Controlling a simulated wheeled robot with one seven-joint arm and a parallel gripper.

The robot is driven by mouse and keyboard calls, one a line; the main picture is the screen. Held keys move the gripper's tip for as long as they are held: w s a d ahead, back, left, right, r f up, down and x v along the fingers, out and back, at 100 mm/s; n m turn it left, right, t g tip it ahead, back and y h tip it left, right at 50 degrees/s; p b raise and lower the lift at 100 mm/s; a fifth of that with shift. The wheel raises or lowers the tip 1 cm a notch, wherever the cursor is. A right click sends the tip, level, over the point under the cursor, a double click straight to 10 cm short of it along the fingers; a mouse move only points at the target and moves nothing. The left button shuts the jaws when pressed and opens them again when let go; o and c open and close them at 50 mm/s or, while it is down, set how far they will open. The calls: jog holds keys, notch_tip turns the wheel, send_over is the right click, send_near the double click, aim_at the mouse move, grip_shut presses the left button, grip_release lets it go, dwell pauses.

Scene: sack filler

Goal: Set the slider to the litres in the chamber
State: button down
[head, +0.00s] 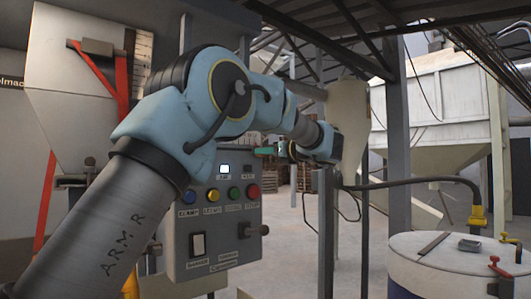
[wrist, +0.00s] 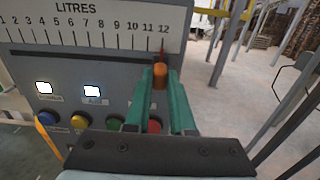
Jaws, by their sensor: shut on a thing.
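The slider has an orange knob (wrist: 160,76) in the wrist view. Its thin red pointer stands at about 12, at the right end of the white LITRES scale (wrist: 90,28). My gripper (wrist: 160,82) has its two green fingers on either side of the knob, shut on it. In the head view my gripper (head: 268,150) is beside the top of the grey control panel, and the knob is hidden there. A pale hopper-like body (head: 80,60) at the upper left bears a small marked scale (head: 143,45), too small to read. I cannot tell a fill level.
Below the scale, the panel (head: 215,235) carries blue, yellow, green and red buttons (head: 253,192), lit lamps, a switch and a lever knob. A post (head: 326,235) stands right of it. A lidded drum (head: 450,262) is at the lower right. Open floor lies behind.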

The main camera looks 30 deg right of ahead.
dwell(0.5)
jog(key=s+a+b, duration=0.3)
jog(key=a+b, duration=0.4)
jog(key=a, duration=0.8)
jog(key=shift+a, duration=0.35)
jog(key=shift+f, duration=0.1)
jog(key=c, duration=0.8)
grip_release()
jog(key=shift+o, duration=0.2)
jog(key=s+d+b, duration=0.2)
jog(key=s, duration=0.8)
jog(key=shift+s, duration=0.35)
